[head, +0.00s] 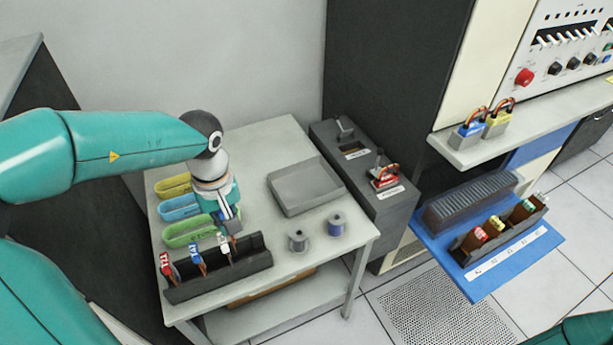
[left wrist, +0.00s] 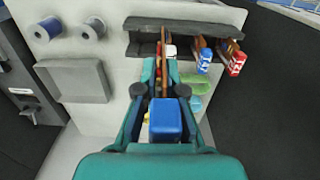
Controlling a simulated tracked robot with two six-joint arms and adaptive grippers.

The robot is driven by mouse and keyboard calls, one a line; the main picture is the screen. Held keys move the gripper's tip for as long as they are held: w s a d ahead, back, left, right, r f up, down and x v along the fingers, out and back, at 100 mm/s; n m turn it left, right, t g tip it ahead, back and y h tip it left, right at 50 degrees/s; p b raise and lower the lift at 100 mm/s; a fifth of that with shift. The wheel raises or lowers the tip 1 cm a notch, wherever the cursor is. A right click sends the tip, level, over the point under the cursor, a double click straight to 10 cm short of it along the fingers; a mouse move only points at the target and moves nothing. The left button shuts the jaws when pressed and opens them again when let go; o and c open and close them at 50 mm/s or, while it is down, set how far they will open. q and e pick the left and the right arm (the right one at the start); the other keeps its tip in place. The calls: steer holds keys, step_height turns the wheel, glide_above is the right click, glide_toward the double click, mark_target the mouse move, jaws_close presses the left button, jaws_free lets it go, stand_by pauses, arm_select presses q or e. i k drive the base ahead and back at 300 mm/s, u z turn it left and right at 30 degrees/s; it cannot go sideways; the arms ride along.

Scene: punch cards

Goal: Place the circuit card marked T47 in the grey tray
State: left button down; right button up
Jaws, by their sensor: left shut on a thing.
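A dark card rack (head: 215,278) stands at the front of the light table. It holds a red-topped card (head: 167,267), a blue-topped card (head: 198,260) and a white-topped card (head: 226,249). Their markings are too small to read surely, so I cannot tell which is T47. The card appears to stand in the rack. The grey tray (head: 305,187) is empty, behind and right of the rack. My right gripper is out of view.
Yellow (head: 172,186), blue (head: 180,208) and green (head: 188,232) bins line the table's left side. Two spools (head: 298,241) stand between rack and tray. A dark cabinet (head: 385,208) adjoins the table's right side. A blue shelf (head: 500,270) with more cards is farther right.

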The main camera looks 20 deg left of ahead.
mark_target(297, 199)
steer(key=i, duration=1.1)
steer(key=z, duration=0.1)
